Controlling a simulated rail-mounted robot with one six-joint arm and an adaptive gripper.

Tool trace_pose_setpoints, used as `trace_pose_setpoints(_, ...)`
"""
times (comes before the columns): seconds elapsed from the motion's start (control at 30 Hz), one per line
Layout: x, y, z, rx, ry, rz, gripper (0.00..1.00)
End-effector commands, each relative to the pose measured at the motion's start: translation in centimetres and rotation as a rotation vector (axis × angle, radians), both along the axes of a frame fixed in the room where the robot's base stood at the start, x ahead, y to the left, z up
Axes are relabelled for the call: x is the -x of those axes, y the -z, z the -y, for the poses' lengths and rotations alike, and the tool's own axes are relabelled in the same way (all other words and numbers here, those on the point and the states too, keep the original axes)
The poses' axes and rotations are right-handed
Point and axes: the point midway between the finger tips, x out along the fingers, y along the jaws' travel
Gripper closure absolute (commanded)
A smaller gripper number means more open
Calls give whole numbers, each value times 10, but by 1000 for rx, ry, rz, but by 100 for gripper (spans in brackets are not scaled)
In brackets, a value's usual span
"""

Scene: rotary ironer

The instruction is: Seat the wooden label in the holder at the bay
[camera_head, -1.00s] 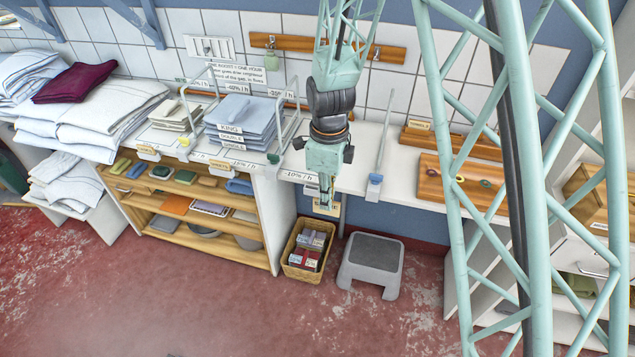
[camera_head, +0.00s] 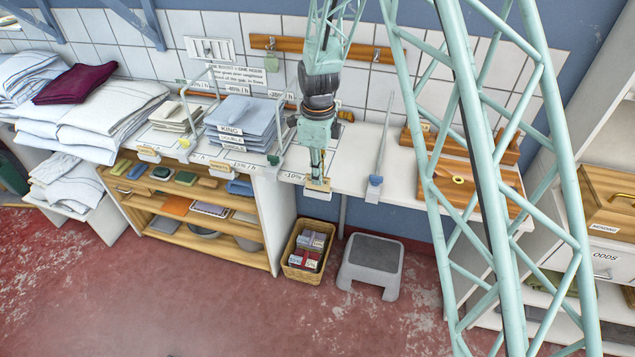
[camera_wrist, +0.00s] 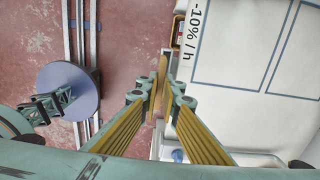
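My gripper (camera_head: 318,180) points down at the front edge of the white counter, just right of the "-10% / h" marking. In the wrist view its two fingers (camera_wrist: 164,92) are closed together on a thin wooden label (camera_wrist: 162,72), seen edge-on. In the head view the label (camera_head: 317,185) shows as a small tan piece below the fingertips. A pale plate, apparently the holder (camera_head: 318,195), shows right under it at the counter edge. The fingers partly cover this spot, and I cannot tell whether the label sits in the holder or just above it.
Other labelled holders (camera_head: 147,152) line the counter edge to the left. Folded blue linen (camera_head: 240,120) in a metal rack stands left of the gripper. A basket (camera_head: 309,252) and a grey step stool (camera_head: 371,262) are on the floor below. A thin upright divider (camera_head: 379,160) stands to the right.

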Motion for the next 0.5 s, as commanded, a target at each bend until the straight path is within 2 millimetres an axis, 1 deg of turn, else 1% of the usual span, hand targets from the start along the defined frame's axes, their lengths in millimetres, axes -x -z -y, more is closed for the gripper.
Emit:
trace_pose_setpoints(0.23,-1,0,0,0,0,0,100)
trace_pose_setpoints(0.37,-8,1,-2,0,0,1,100)
trace_pose_setpoints(0.5,-8,14,-2,0,0,-2,100)
